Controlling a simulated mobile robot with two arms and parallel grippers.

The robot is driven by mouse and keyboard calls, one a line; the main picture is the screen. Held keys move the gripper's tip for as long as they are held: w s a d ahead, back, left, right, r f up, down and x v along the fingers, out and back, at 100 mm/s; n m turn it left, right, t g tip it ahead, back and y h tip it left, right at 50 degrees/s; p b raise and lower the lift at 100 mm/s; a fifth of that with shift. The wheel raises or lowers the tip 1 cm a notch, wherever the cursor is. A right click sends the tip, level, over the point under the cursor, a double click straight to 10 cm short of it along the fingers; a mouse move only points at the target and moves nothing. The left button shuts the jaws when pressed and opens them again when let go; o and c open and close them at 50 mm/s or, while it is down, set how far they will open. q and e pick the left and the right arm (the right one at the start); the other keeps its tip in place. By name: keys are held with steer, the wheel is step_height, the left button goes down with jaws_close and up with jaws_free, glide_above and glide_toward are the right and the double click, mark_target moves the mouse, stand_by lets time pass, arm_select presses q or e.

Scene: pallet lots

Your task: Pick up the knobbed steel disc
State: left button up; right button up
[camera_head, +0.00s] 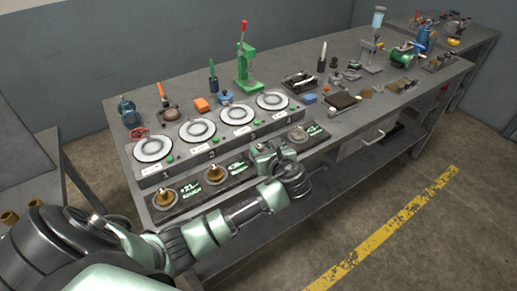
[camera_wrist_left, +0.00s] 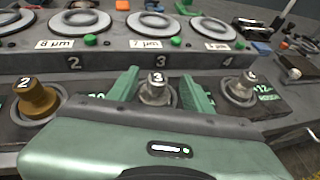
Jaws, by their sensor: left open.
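A grey steel knobbed disc marked 3 (camera_wrist_left: 157,92) sits on the front ledge of the bench fixture in the left wrist view. The two green fingers of my left gripper (camera_wrist_left: 160,86) stand open on either side of its knob, and the gripper body hides its lower part. In the head view my left gripper (camera_head: 266,152) covers that spot. A second grey knobbed disc, marked 4 (camera_wrist_left: 241,88), sits to the right; it also shows in the head view (camera_head: 298,134). A brass knobbed disc marked 2 (camera_wrist_left: 36,98) sits to the left.
Another brass disc (camera_head: 165,197) sits at the ledge's left end. A raised row of round white plates (camera_head: 197,129) runs behind the ledge. A green press (camera_head: 246,70) and loose tools stand on the workbench (camera_head: 385,100) beyond. Floor is open at the right.

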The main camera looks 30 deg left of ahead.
arm_select(q)
steer(key=x, duration=0.6)
steer(key=shift+s+f+p, duration=0.1)
steer(key=shift+f+p, duration=0.2)
steer(key=shift+p, duration=0.05)
steer(key=shift+r, duration=0.1)
jaws_close()
